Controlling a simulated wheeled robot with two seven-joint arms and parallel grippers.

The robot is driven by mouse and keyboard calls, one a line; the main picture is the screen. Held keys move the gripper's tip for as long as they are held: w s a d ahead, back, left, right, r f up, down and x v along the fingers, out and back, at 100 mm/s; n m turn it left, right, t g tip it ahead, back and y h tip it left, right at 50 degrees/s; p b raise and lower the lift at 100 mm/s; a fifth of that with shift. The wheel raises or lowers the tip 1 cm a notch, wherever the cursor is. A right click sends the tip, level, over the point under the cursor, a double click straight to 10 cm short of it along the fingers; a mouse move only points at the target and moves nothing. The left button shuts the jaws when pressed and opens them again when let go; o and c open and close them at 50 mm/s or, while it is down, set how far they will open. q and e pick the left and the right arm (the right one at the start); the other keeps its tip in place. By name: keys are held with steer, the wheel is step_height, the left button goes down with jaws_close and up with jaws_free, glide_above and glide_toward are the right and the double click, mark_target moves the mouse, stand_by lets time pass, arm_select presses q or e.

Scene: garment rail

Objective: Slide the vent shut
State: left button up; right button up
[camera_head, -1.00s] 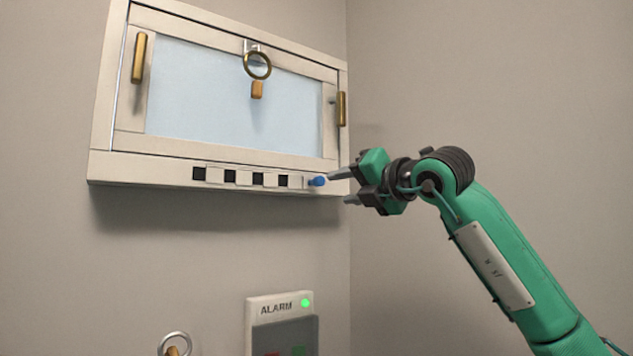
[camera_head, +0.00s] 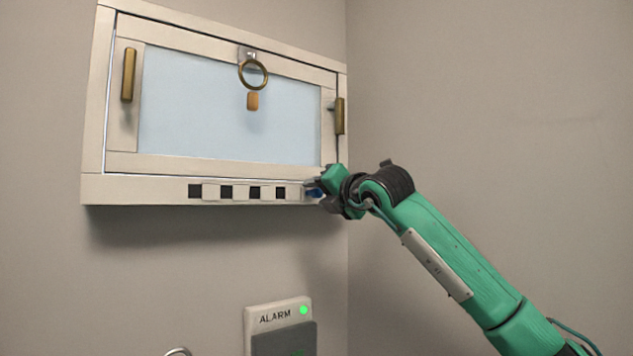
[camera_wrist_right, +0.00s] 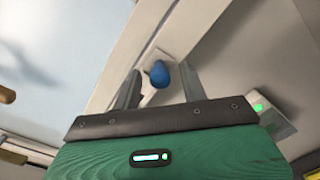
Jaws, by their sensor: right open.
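The vent (camera_head: 239,192) is a pale slotted strip in the sill under the window, with several dark square openings showing. A blue knob (camera_head: 314,191) sits at its right end, partly hidden by my right gripper (camera_head: 312,190) in the head view. In the right wrist view the blue knob (camera_wrist_right: 160,74) lies between the two grey fingers of my right gripper (camera_wrist_right: 158,88), which stand apart on either side of it. I cannot tell whether either finger touches it. My left gripper is not in view.
The window (camera_head: 225,110) above has brass handles at both sides and a hanging brass ring (camera_head: 253,73). An alarm box (camera_head: 279,318) with a green light is on the wall below. The side wall (camera_head: 480,120) is close on the right.

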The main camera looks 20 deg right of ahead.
mark_target(296, 195)
steer(key=shift+w+a+p, duration=0.25)
steer(key=shift+w+p, duration=0.05)
steer(key=shift+w, duration=0.4)
jaws_close()
steer(key=shift+s+a+f+b, duration=0.1)
steer(key=shift+a+f+b, duration=0.15)
steer(key=shift+b, duration=0.35)
steer(key=a+b, duration=0.2)
steer(key=shift+s+a+b, duration=0.1)
steer(key=shift+s+b, duration=0.2)
steer(key=shift+s, duration=0.05)
steer(key=shift+s+a, duration=0.1)
steer(key=shift+a, duration=0.2)
steer(key=shift+d, duration=0.1)
